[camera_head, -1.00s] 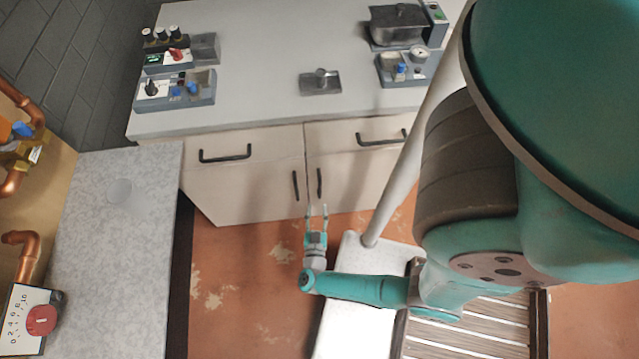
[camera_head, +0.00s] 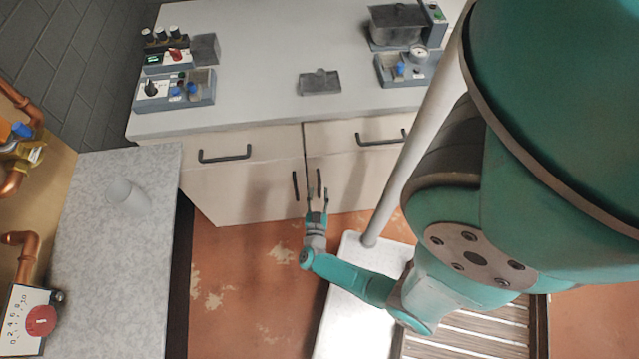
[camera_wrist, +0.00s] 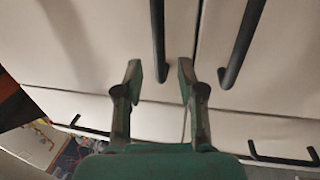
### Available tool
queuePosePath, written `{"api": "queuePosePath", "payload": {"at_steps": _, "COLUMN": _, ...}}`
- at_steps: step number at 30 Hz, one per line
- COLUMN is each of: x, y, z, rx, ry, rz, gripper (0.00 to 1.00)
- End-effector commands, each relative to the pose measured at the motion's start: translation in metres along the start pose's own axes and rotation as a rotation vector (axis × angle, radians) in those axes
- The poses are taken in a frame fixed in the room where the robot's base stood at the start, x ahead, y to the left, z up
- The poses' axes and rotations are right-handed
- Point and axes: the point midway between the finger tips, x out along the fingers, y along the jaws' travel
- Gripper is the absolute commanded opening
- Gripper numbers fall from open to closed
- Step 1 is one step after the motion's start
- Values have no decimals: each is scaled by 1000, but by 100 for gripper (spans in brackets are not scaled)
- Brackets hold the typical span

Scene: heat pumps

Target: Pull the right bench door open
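The right bench door (camera_head: 352,185) is a cream panel below the right drawer, and it looks closed. Its dark vertical bar handle (camera_head: 319,180) is beside the seam, near the left door's handle (camera_head: 295,186). My gripper (camera_head: 317,193) is open in front of the doors, with its fingertips on either side of the right handle. The wrist view looks upside down. There the right door's handle (camera_wrist: 157,38) ends between the tips of my open gripper (camera_wrist: 160,75). The left door's handle (camera_wrist: 240,45) is outside the fingers. I cannot tell whether either finger touches the handle.
Two drawers with horizontal handles (camera_head: 224,154) sit above the doors. Control boxes and a dark pot (camera_head: 398,24) stand on the bench top. A grey speckled counter (camera_head: 115,260) is at the left. A pale pole (camera_head: 400,175) and a white slab (camera_head: 350,325) are near my arm.

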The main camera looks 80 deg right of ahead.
Motion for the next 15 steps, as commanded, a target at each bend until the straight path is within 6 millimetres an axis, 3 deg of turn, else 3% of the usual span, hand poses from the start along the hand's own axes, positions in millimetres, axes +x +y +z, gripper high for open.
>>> {"api": "queuePosePath", "payload": {"at_steps": 15, "x": 41, "y": 1, "z": 0, "rx": 1, "ry": 0, "rz": 2, "gripper": 39}}
